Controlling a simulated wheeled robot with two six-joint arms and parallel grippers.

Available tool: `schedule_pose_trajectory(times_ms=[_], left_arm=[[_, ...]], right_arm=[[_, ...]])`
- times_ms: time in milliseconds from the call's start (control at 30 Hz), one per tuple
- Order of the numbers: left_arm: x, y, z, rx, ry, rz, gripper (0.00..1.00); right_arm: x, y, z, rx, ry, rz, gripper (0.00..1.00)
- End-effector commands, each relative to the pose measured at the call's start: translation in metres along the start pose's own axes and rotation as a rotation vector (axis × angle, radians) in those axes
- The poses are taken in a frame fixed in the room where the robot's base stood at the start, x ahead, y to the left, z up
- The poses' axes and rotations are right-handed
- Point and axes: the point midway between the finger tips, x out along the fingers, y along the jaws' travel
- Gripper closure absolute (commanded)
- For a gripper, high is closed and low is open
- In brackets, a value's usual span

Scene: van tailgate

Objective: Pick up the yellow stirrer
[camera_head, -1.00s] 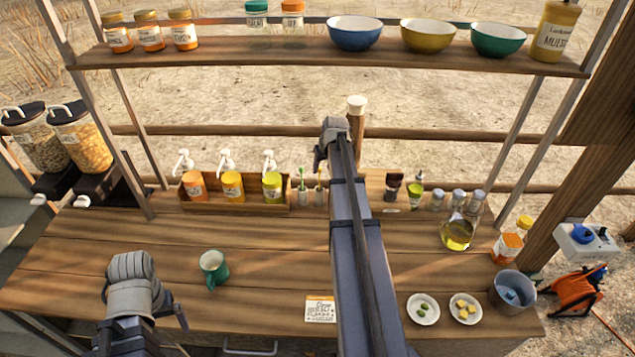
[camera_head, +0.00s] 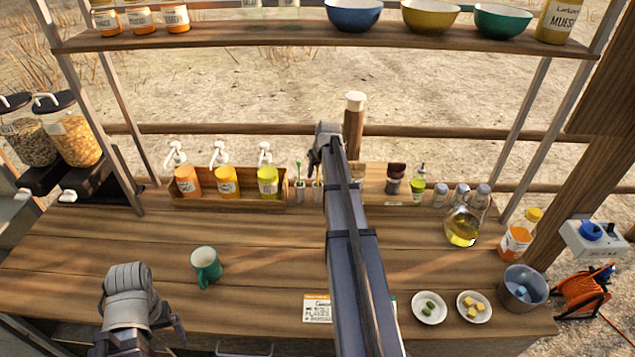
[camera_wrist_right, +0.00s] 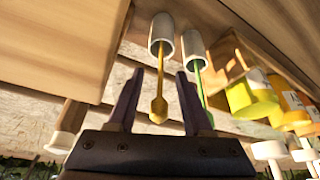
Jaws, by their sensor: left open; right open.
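The yellow stirrer (camera_wrist_right: 159,106) stands in a white holder (camera_wrist_right: 162,34), which appears upside down in the right wrist view. Its broad end points toward the palm. My right gripper (camera_wrist_right: 159,76) is open, with one finger on each side of the yellow stirrer; no contact is visible. A green stirrer (camera_wrist_right: 200,82) in a second white holder (camera_wrist_right: 193,47) is close beside it, near one finger. In the head view, my right gripper (camera_head: 315,156) is just above the holders and partly hides the yellow stirrer. My left gripper (camera_head: 140,338) is open and empty at the front left.
A wooden box (camera_head: 230,202) with pump bottles is left of the holders. A tall wooden mill (camera_head: 353,130) is behind my right gripper. A teal mug (camera_head: 206,267), a card (camera_head: 317,308) and two small plates (camera_head: 429,317) are on the counter.

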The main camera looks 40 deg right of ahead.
Motion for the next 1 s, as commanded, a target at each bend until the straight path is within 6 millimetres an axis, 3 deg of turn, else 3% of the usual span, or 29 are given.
schedule_pose_trajectory(times_ms=[200, 633, 1000], left_arm=[[-0.0005, 0.0000, 0.0000, 0.000, 0.000, 0.000, 0.07], [-0.0004, 0.0000, 0.0000, 0.000, 0.000, 0.000, 0.07], [-0.0004, 0.0000, 0.0000, 0.000, 0.000, 0.000, 0.07]], right_arm=[[-0.0004, -0.0002, -0.0004, 0.000, 0.000, 0.000, 0.51], [-0.0004, -0.0001, -0.0002, 0.000, 0.000, 0.000, 0.99], [-0.0004, -0.0001, -0.0002, 0.000, 0.000, 0.000, 1.00]])
